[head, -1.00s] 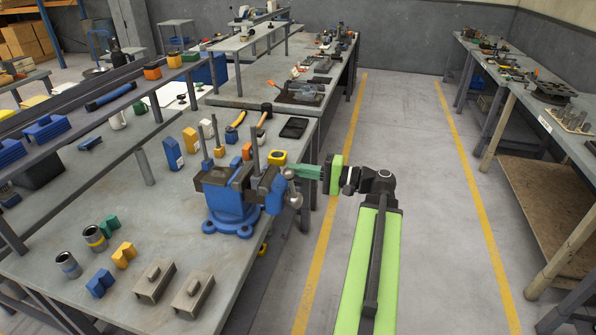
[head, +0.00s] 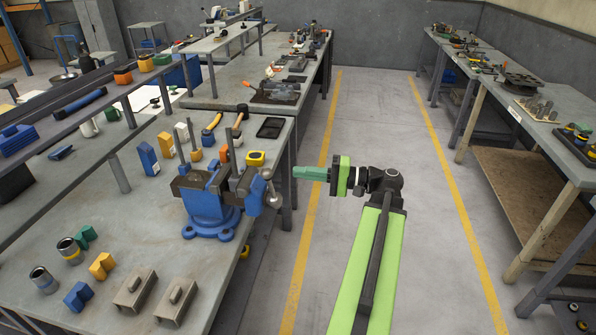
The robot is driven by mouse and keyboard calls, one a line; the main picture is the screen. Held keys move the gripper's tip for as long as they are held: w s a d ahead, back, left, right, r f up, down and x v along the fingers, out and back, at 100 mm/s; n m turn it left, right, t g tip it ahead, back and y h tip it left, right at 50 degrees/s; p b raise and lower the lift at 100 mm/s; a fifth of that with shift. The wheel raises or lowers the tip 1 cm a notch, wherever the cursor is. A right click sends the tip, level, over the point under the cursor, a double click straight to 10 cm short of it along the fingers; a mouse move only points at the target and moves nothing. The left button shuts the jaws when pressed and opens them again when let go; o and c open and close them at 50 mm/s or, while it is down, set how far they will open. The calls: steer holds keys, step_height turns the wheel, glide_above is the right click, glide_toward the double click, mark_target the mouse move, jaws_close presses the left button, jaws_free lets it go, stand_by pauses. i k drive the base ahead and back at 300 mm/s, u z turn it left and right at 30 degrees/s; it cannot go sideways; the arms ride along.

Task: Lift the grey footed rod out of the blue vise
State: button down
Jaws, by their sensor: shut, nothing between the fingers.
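The blue vise (head: 208,212) stands at the right edge of the left workbench, with dark jaws on top and a metal screw handle on its right. A thin grey rod (head: 230,138) stands upright at the vise jaws. Its foot is hidden, and I cannot tell how it is held. My gripper (head: 297,172) has green fingers, is shut and empty, and points left over the aisle. It is to the right of the vise handle, apart from the vise and the rod.
Two more thin rods (head: 181,146) stand upright behind the vise's left side. A yellow block (head: 256,158) is behind the vise's right side. Two grey metal blocks (head: 135,291) lie at the bench front. The aisle floor (head: 345,120) is clear.

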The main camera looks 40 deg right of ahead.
mark_target(233, 181)
steer(key=z, duration=0.05)
steer(key=k, duration=1)
steer(key=u, duration=0.05)
